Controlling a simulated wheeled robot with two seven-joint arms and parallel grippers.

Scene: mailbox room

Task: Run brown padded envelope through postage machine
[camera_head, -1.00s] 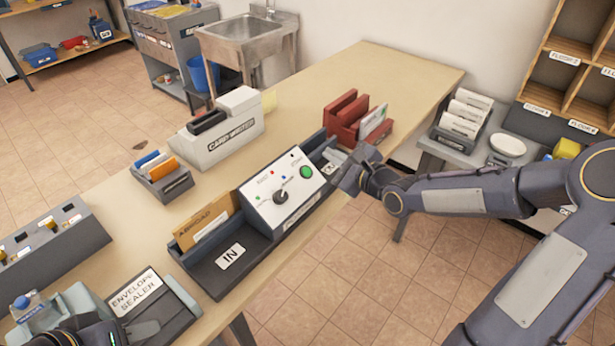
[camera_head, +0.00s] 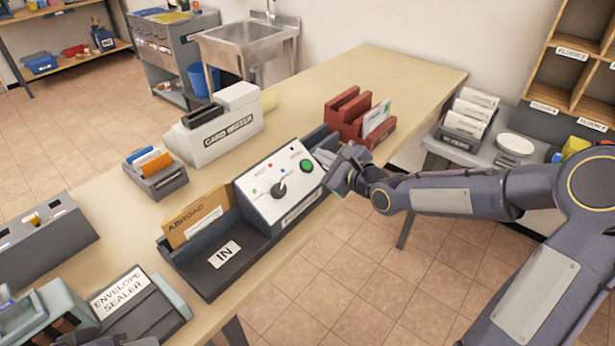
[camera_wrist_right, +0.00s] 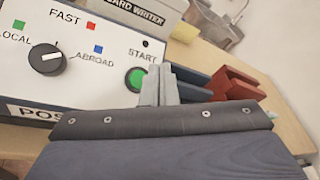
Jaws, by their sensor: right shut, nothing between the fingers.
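The brown padded envelope (camera_head: 180,222), marked ABROAD with a white label, stands upright in the IN tray (camera_head: 205,282) at the left end of the postage machine (camera_head: 262,200). The machine's sloped face has a black dial (camera_head: 279,190) and a round green START button (camera_head: 306,166). My right gripper (camera_head: 330,162) is shut and empty beside the START button. In the right wrist view its fingertips (camera_wrist_right: 162,84) are just right of the green button (camera_wrist_right: 137,79); I cannot tell if they touch. Part of my left arm shows at the bottom left; its fingers cannot be made out.
A red rack (camera_head: 345,112) stands behind the machine's right end. The card writer (camera_head: 215,130) and a small card holder (camera_head: 157,178) are behind it. The envelope sealer (camera_head: 145,305) is at the front left. The table's far right is clear.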

